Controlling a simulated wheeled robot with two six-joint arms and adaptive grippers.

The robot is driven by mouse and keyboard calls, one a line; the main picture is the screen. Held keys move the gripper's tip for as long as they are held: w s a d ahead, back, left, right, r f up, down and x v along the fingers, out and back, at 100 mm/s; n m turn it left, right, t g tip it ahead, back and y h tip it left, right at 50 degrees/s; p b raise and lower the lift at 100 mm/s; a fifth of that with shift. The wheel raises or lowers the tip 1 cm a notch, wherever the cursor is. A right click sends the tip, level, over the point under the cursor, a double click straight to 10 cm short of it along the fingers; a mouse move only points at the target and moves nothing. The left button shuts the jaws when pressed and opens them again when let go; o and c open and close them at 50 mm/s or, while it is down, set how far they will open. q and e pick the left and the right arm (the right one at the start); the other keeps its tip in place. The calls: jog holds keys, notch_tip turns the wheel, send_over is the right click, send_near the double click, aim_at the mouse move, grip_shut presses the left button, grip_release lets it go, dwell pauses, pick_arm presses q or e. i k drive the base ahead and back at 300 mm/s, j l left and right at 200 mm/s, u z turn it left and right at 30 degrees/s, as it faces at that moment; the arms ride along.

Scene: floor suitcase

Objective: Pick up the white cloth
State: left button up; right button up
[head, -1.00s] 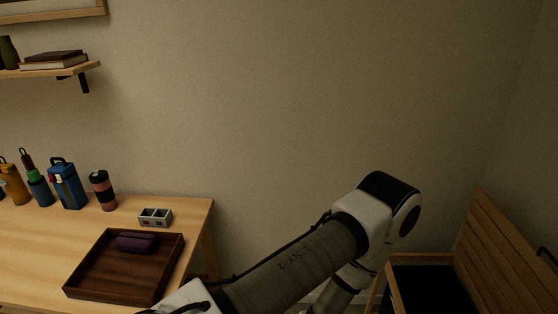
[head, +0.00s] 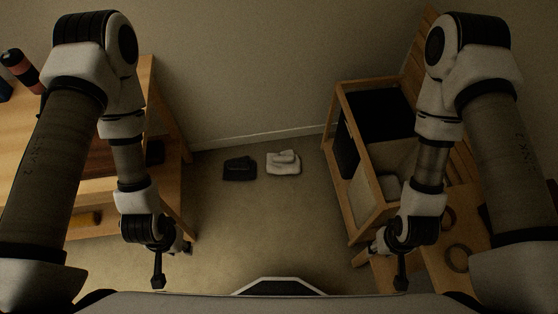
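The white cloth (head: 284,163) is a folded, pale bundle on the floor near the back wall, in the middle of the head view. A dark folded cloth (head: 239,168) lies just left of it, with a small gap between. My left gripper (head: 173,264) hangs at the lower left, its fingers apart and nothing seen between them. My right gripper (head: 381,269) hangs at the lower right, its fingers spread and apparently empty. Both grippers are well apart from the white cloth, nearer to me.
A wooden table (head: 84,196) stands on the left. A wood-framed bin (head: 354,186) with a black and a light compartment stands on the right, beside a wooden surface (head: 468,214) holding ring-shaped items. The floor (head: 262,222) between them is clear in front of the cloths.

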aim_at(286, 162)
jog(key=i+l+u, duration=0.1)
jog(key=i+u, duration=0.2)
jog(key=i, duration=1.4)
